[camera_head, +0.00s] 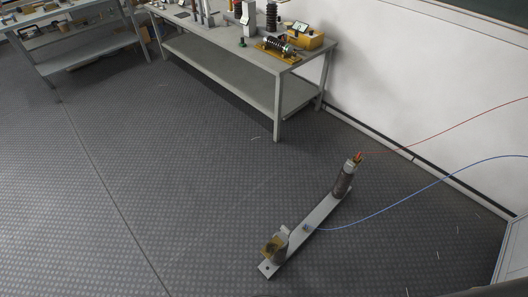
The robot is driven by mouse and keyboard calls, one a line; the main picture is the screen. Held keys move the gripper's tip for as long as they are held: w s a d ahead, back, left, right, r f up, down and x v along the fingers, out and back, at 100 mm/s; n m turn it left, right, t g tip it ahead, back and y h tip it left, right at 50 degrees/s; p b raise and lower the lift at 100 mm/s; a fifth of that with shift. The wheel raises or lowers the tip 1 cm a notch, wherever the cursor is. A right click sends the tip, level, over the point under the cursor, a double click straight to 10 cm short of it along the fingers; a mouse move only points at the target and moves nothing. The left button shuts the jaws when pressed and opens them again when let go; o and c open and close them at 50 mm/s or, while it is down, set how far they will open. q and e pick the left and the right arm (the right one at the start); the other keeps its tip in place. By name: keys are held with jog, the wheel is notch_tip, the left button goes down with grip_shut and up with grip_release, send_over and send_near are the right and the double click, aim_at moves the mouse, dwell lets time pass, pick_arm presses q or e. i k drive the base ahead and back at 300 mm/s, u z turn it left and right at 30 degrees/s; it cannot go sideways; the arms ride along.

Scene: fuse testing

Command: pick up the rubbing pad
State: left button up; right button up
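I cannot make out for certain which thing is the rubbing pad; the items on the tables are small at this distance. A grey bar-shaped fuse stand (312,224) lies on the floor at the lower right. A dark upright cylinder (343,180) with a reddish top stands at its far end. A shorter post with a brownish-yellow piece (272,247) stands at its near end. Neither of my grippers shows in the head view.
A grey two-level table (277,83) at the top holds a yellow instrument (304,38), a coil-like part (275,47) and dark insulators. Another grey table (92,45) is at top left. Red and blue wires run in from the right. The left floor is clear.

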aim_at(242, 44)
jog(key=u, duration=2.15)
jog(key=i, duration=2)
jog(key=z, duration=3.25)
jog(key=i, duration=2.5)
